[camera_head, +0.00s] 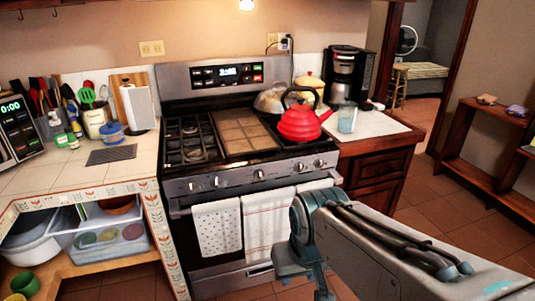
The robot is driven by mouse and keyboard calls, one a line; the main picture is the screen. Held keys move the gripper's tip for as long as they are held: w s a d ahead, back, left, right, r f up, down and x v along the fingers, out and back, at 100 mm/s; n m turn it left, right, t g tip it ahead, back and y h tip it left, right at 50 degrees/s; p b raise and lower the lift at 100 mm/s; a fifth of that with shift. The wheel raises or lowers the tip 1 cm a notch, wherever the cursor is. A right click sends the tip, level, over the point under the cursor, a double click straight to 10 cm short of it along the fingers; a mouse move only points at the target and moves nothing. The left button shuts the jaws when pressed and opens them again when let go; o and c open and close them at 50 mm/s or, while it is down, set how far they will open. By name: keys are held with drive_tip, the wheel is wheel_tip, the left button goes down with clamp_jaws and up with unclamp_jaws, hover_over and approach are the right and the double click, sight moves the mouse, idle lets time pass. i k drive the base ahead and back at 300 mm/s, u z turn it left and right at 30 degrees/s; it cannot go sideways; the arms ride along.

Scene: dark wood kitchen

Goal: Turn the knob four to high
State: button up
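The stove (225,180) has a row of several silver knobs along its front panel. Counting from the left, the fourth knob (299,167) is on the right part of the panel, with another knob (319,163) to its right. Its pointer setting is too small to read. My gripper (302,280) hangs from the end of my arm, in front of the oven door, below and apart from the knobs. Its fingertips are not clearly shown, so I cannot tell whether it is open or shut. No object shows in it.
Two towels (217,228) (268,218) hang on the oven handle below the knobs. A counter with a coffee maker (346,75) is to the right. Tiled floor is free at the right.

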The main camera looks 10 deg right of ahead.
sight(319, 163)
drive_tip(key=u, duration=0.2)
drive_tip(key=i, duration=0.7)
drive_tip(key=z, duration=0.65)
drive_tip(key=i, duration=0.65)
drive_tip(key=z, duration=0.6)
